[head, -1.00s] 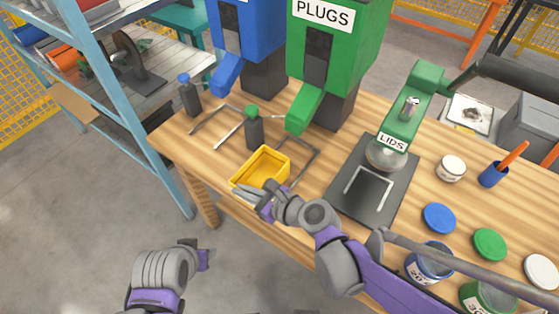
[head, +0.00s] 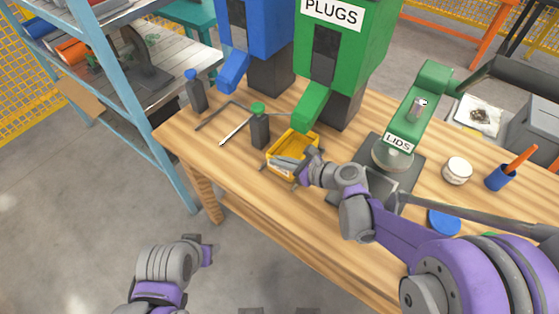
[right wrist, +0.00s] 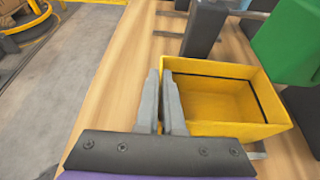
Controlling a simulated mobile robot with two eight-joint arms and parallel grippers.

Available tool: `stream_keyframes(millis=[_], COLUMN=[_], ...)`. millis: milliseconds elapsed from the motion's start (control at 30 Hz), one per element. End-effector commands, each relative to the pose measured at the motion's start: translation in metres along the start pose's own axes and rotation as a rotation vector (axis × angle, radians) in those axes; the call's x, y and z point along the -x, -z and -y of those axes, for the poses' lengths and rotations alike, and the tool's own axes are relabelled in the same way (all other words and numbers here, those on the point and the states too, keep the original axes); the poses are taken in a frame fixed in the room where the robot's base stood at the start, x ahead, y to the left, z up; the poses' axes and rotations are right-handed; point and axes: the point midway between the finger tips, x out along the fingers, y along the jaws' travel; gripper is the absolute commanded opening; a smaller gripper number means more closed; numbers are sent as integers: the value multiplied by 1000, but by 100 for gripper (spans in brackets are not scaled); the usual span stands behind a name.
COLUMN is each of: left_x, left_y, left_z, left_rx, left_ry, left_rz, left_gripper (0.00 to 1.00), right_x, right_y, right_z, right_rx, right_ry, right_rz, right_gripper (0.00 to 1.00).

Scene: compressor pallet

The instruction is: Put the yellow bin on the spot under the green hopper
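The yellow bin (head: 292,152) is open-topped and stands at or just above the wooden table, below and in front of the spout of the green hopper (head: 345,40). It also shows in the right wrist view (right wrist: 225,100). The bin hides most of the grey marked spot there. My right gripper (head: 288,163) is at the bin's near-left side. In the right wrist view its fingers (right wrist: 163,100) are close together, closed on the bin's side wall. I cannot tell whether the bin's base touches the table. My left gripper (head: 208,252) hangs apart from the table; its fingers are unclear.
The green lid press (head: 405,125) stands to the right. A blue shelf rack (head: 130,100) is at left.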

Motion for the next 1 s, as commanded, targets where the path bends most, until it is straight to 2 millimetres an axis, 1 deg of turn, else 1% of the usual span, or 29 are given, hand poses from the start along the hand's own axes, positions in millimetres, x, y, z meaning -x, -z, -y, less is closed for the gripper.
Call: stream_keyframes(millis=[167, 300, 400, 500, 767, 867, 967, 1000], left_x=[0, -4, -3, -3, -2, 1, 1, 1], left_y=[0, -2, -2, -2, -2, 1, 0, 1], left_z=[0, 0, 0, 0, 0, 0, 0, 0], left_rx=[0, 0, 0, 0, 0, 0, 0, 0], left_ry=[0, 0, 0, 0, 0, 0, 0, 0], left_rz=[0, 1, 1, 1, 1, -1, 0, 0], left_gripper=[50, 50, 50, 50, 50, 50, 50, 50], right_x=[0, -2, -1, -1, -1, 1, 13, 21], right_y=[-1, 4, 3, 2, 2, -2, -1, -1], right_z=[0, 0, 0, 0, 0, 0, 1, 1], right_rx=[0, 0, 0, 0, 0, 1, -1, -1], right_ry=[0, 0, 0, 0, 0, 0, 3, 3], right_rz=[0, 0, 0, 0, 0, 0, 0, -1], right_gripper=[0, 0, 19, 34, 34, 34, 34, 34])
